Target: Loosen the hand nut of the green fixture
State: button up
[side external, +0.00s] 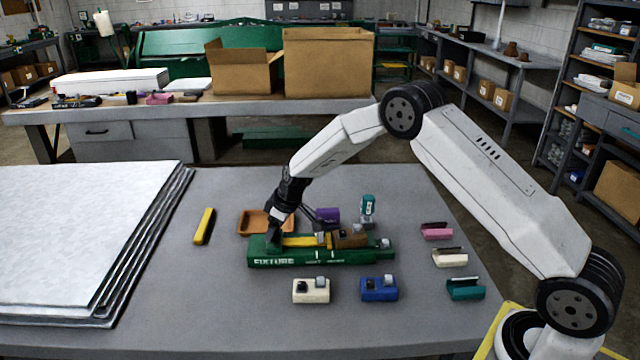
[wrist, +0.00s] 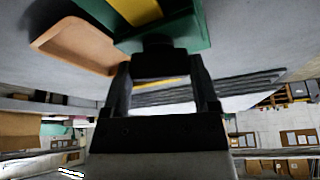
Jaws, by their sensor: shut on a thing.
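The green fixture (side external: 322,260) lies on the grey table in the side view, with a yellow bar (side external: 300,241) and a brown block (side external: 351,239) on it. In the wrist view its green body (wrist: 190,30) and part of the yellow bar (wrist: 138,10) show at the top. My gripper (side external: 274,238) is at the fixture's left end, and its fingers also show in the wrist view (wrist: 162,72). They are shut on a dark piece at the fixture's end, which looks like the hand nut (wrist: 160,46). In the side view my gripper hides the nut.
An orange tray (side external: 246,222) lies just behind the fixture's left end. A purple block (side external: 327,214) and a teal item (side external: 368,204) stand behind it. Cream (side external: 311,291) and blue (side external: 379,289) blocks lie in front. Stacked sheets (side external: 80,235) fill the table's left side.

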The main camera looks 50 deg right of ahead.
jog(key=shift+d+n+g+y, duration=0.1)
jog(key=shift+n+g+y, duration=0.45)
jog(key=shift+n, duration=1.35)
jog(key=o, duration=1.1)
jog(key=shift+r, duration=0.1)
jog(key=shift+v, duration=3.8)
jog(key=shift+s, duration=0.15)
